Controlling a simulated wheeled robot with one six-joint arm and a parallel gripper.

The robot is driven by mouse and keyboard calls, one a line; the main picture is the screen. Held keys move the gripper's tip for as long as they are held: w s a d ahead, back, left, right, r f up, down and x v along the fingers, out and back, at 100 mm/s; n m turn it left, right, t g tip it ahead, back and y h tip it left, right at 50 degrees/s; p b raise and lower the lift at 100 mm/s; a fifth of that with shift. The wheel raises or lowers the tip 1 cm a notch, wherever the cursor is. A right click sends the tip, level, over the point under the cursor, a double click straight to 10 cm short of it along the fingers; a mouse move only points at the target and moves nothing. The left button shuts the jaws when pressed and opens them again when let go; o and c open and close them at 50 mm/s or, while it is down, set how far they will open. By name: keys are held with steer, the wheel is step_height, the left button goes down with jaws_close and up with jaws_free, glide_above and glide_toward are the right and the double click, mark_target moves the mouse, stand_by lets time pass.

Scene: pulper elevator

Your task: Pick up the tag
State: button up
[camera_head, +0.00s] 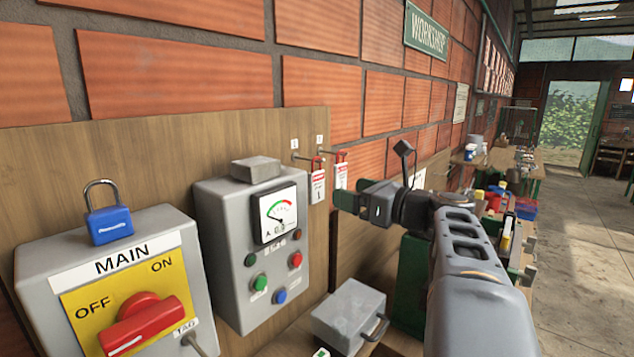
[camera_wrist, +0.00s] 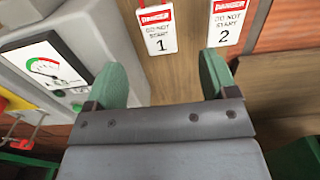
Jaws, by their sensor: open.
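Two white tags with red DANGER headers and the words DO NOT START hang side by side from hooks on the wooden board. Tag 1 (camera_wrist: 158,30) is at the upper middle of the wrist view, and tag 2 (camera_wrist: 228,22) is to its right. In the head view, tag 1 (camera_head: 318,186) hangs left of tag 2 (camera_head: 341,176), each below a red-topped hook. My gripper (camera_wrist: 160,85) is open and empty, with green fingertips apart. Tag 1 shows beyond the gap between them. In the head view my gripper (camera_head: 350,200) is just right of and below the tags.
A grey meter box (camera_head: 222,240) with buttons is mounted left of the tags. A MAIN switch box (camera_head: 40,285) with a red handle and a blue padlock (camera_head: 109,226) stands further left. A grey case (camera_head: 348,312) lies below. Cluttered workbenches line the wall behind; the floor (camera_head: 590,260) at right is clear.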

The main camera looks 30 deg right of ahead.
mark_target(319, 183)
steer(key=shift+p+x, duration=1.35)
steer(key=shift+x, duration=3.3)
steer(key=shift+a+f, duration=0.1)
steer(key=c, duration=1)
